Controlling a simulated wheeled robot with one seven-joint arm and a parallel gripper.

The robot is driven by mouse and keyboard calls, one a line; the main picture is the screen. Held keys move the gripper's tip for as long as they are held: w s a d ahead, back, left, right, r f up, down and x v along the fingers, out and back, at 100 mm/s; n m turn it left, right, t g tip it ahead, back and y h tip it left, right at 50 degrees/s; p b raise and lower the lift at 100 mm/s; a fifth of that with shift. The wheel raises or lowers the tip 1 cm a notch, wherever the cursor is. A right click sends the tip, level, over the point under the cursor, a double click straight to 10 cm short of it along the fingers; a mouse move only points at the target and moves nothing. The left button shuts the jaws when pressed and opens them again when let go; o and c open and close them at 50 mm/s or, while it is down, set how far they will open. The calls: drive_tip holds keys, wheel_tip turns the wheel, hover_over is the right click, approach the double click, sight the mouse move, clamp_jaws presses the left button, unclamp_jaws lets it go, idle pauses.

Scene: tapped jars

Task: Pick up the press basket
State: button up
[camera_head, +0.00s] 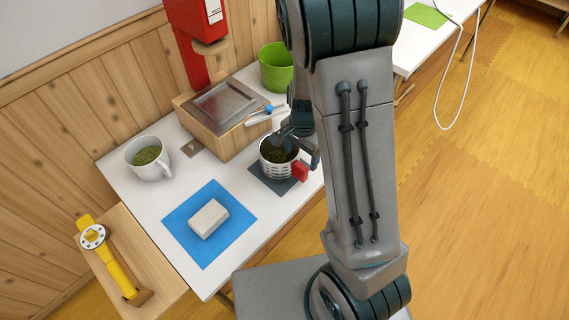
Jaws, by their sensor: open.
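The press basket (279,166) is a small white slotted cup with green leafy matter inside and a red handle (300,171) on its right. It stands on a dark grey mat (268,185) on the white table (147,204). My gripper (291,143) is at the basket's upper rear rim, close above its right side. The jaws are open. My arm hides part of the gripper, and I cannot tell whether a finger touches the basket.
A wooden box (208,141) with a metal top stands behind the basket, below a red dispenser (196,45). A white mug (148,158) is left. A pale block (208,219) lies on a blue mat (190,245). A green bucket (275,68) and a yellow tool (113,262) also show.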

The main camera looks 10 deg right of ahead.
sight(299, 172)
wheel_tip(299, 172, down, 9)
drive_tip(key=shift+a+f+b, duration=0.1)
drive_tip(key=shift+b, duration=1)
clamp_jaws()
